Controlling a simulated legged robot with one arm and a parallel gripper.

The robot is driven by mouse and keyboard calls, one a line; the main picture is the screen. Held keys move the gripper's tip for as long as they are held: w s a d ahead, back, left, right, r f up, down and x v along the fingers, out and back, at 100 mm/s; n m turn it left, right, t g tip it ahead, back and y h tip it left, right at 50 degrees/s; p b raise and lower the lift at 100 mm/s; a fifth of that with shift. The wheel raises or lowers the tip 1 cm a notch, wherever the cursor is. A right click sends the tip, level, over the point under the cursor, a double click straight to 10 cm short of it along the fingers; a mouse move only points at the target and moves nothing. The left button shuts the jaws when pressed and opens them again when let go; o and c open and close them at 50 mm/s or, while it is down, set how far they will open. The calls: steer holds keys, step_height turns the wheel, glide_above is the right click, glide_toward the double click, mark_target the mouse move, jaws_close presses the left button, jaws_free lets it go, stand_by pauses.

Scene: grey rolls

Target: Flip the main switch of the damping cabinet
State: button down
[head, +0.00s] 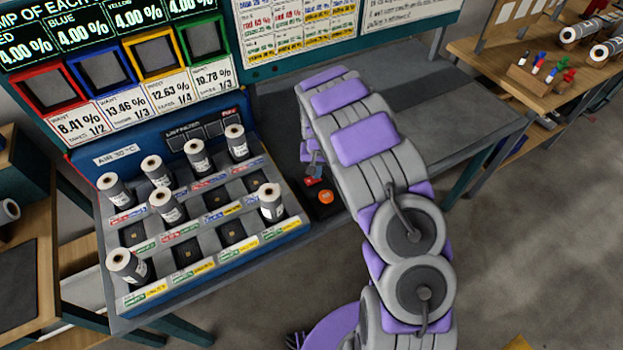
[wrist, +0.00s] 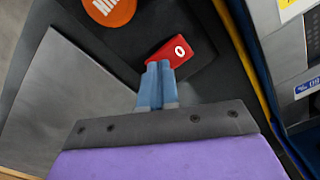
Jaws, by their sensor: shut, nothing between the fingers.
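A red switch (wrist: 180,50) marked 0 sits on a dark panel in the wrist view. It also shows in the head view (head: 313,181), partly hidden by my gripper. My gripper (wrist: 159,66) is shut and empty, its blue-grey fingertips together at the switch's near edge. The tips overlap the switch in the picture; I cannot tell whether they touch it. In the head view my gripper (head: 311,172) points down at the panel. An orange round button (head: 326,197) is beside the switch. The blue damping cabinet (head: 297,231) stands just left of the panel.
Several grey rolls (head: 270,202) stand in the cabinet's slots; other slots are empty. Coloured frames (head: 107,68) and displays rise behind. The grey table top (head: 460,115) right of my arm is clear. A wooden bench (head: 480,50) with rolls is at the far right.

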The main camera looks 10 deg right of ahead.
steer(key=shift+f, duration=0.15)
steer(key=shift+r+p, duration=1.25)
steer(key=shift+r, duration=2.3)
